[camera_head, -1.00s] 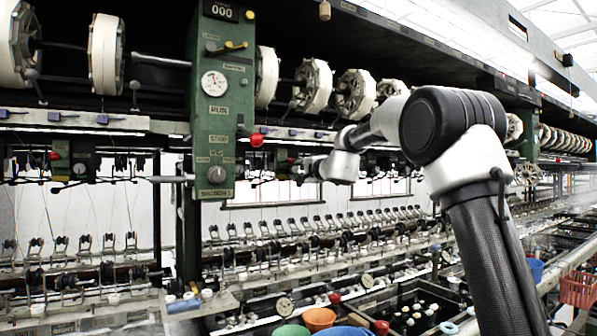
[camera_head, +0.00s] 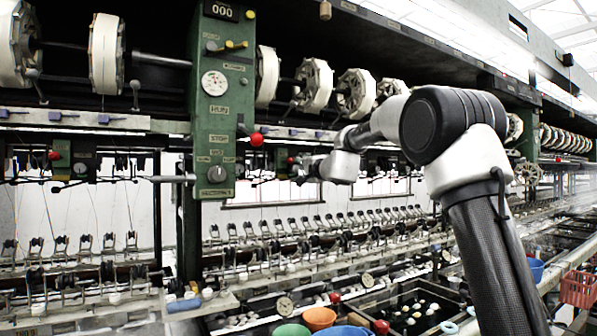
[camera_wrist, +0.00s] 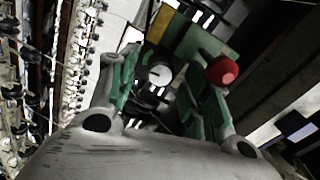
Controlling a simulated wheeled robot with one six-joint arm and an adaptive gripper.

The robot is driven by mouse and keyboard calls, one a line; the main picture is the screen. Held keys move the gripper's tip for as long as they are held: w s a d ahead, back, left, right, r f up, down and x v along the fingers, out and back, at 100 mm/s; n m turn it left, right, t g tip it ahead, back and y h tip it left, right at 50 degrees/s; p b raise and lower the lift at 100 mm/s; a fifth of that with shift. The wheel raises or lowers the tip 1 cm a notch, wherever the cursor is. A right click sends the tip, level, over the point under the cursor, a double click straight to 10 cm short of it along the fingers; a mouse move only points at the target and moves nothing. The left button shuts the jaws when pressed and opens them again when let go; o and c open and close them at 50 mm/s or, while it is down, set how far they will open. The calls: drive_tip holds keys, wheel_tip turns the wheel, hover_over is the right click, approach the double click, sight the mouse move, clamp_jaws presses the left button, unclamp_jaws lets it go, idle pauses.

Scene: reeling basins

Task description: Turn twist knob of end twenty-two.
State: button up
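A small pale twist knob (camera_wrist: 160,75) shows in the wrist view on a green and yellow unit (camera_wrist: 188,38). My gripper (camera_wrist: 158,88) has its two green-padded fingers apart, one on each side of the knob in the picture. I cannot tell whether they touch it. A red ball (camera_wrist: 222,70) stands just right of the right finger. In the head view my gripper (camera_head: 304,169) is beside a small green unit (camera_head: 281,158), right of the large green post. The knob there is hidden or too small to see, and no end number can be read.
White reels (camera_head: 314,86) run along the top. Rows of small fittings and basins lie below. Coloured bowls (camera_head: 318,318) stand at the front.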

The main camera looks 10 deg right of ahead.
drive_tip(key=shift+s, duration=0.1)
drive_tip(key=v, duration=1.1)
drive_tip(key=shift+s, duration=0.35)
drive_tip(key=shift+d, duration=0.15)
drive_tip(key=shift+c, duration=0.2)
drive_tip(key=shift+w+f, duration=0.15)
drive_tip(key=shift+f, duration=0.15)
drive_tip(key=shift+c, duration=1.3)
drive_tip(key=w+r+n+g+y, duration=0.2)
drive_tip(key=w+r+n+g, duration=0.3)
drive_tip(key=n, duration=0.5)
drive_tip(key=x, duration=0.5)
drive_tip(key=d+f+x, duration=0.1)
drive_tip(key=x, duration=0.2)
drive_tip(key=shift+w, duration=0.25)
